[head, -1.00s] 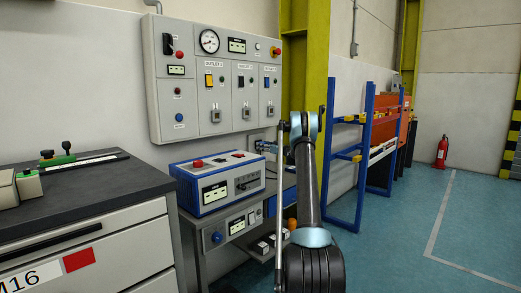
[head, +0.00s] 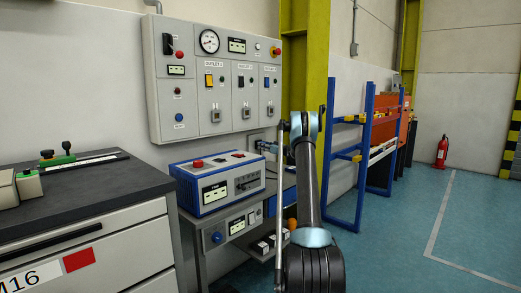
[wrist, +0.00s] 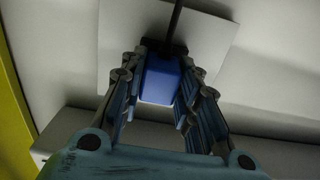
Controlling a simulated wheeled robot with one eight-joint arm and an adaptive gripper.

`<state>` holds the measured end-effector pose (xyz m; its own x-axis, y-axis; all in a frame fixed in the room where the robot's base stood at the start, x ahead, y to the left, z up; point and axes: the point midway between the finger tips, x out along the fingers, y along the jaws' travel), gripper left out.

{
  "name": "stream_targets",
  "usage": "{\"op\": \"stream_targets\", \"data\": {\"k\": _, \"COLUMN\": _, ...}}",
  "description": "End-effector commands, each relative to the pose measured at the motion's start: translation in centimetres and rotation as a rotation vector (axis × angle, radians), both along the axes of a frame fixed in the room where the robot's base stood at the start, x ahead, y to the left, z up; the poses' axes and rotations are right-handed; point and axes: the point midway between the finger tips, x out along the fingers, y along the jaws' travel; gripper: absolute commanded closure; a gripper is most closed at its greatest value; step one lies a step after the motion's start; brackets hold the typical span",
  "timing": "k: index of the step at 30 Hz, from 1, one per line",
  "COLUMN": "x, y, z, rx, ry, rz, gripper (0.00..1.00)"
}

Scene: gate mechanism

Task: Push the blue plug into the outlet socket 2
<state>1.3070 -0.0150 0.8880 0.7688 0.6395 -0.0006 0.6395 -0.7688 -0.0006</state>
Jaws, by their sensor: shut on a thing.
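In the wrist view the blue plug (wrist: 159,82) sits between the two fingers of my gripper (wrist: 163,75), which is shut on it. A dark part lies at the plug's far end, and a thin dark strip runs up from there across a pale square plate (wrist: 120,35). I cannot tell whether the plug touches the plate or is seated in a socket. In the head view my gripper (head: 267,147) is small, near the wall just below the control panel (head: 195,85), partly hidden by my arm. The plug and socket 2 cannot be made out there.
A blue-and-white instrument box (head: 217,182) stands on a bench below the panel. A dark-topped cabinet (head: 75,185) is at the left. A yellow column (head: 305,80) and a blue rack (head: 364,155) stand to the right.

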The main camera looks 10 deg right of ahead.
Motion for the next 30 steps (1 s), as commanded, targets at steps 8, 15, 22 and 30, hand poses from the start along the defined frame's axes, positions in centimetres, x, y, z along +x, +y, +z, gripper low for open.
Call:
{"op": "stream_targets", "data": {"k": 8, "x": -0.2, "y": -0.2, "z": 0.0, "rx": 0.000, "ry": 0.000, "rz": 0.000, "gripper": 0.95}}
{"op": "stream_targets", "data": {"k": 15, "x": -0.3, "y": -0.3, "z": 0.0, "rx": 0.000, "ry": 0.000, "rz": 0.000, "gripper": 0.95}}
{"op": "stream_targets", "data": {"k": 22, "x": -0.7, "y": -0.6, "z": 0.0, "rx": 0.000, "ry": 0.000, "rz": 0.000, "gripper": 0.95}}
{"op": "stream_targets", "data": {"k": 30, "x": -1.7, "y": -1.4, "z": 0.0, "rx": 0.000, "ry": 0.000, "rz": -0.001, "gripper": 0.95}}
